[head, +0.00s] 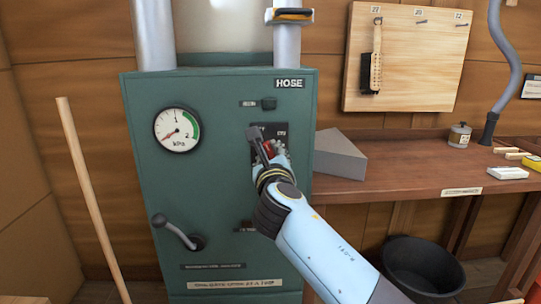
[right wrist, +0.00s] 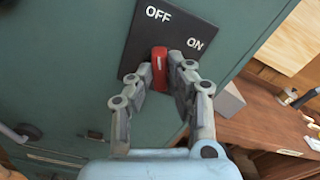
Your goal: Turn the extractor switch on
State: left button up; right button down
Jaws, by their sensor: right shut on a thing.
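The extractor switch is a red handle (right wrist: 159,70) on a black plate (right wrist: 140,45) lettered OFF and ON. In the right wrist view its upper end points toward OFF, with ON to its right. In the head view the black plate (head: 257,131) sits on the right side of the green cabinet's face, and the handle is mostly hidden. My right gripper (head: 266,149) is at the plate, shut on the red handle, with one finger on each side of it in the right wrist view (right wrist: 160,80). My left gripper is in neither view.
The green cabinet (head: 150,220) carries a pressure gauge (head: 177,130) and a lever (head: 178,232). A grey block (head: 338,157) lies on the wooden bench (head: 400,160) beside it. A black tub (head: 422,265) stands under the bench. A wooden pole (head: 92,200) leans at the left.

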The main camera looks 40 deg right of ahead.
jog(key=shift+m, duration=0.4)
jog(key=m, duration=0.7)
jog(key=shift+f+b, duration=0.1)
jog(key=shift+b, duration=0.2)
jog(key=shift+m+b, duration=0.4)
jog(key=shift+m, duration=1.8)
jog(key=c, duration=1.3)
grip_release()
jog(key=shift+s, duration=0.1)
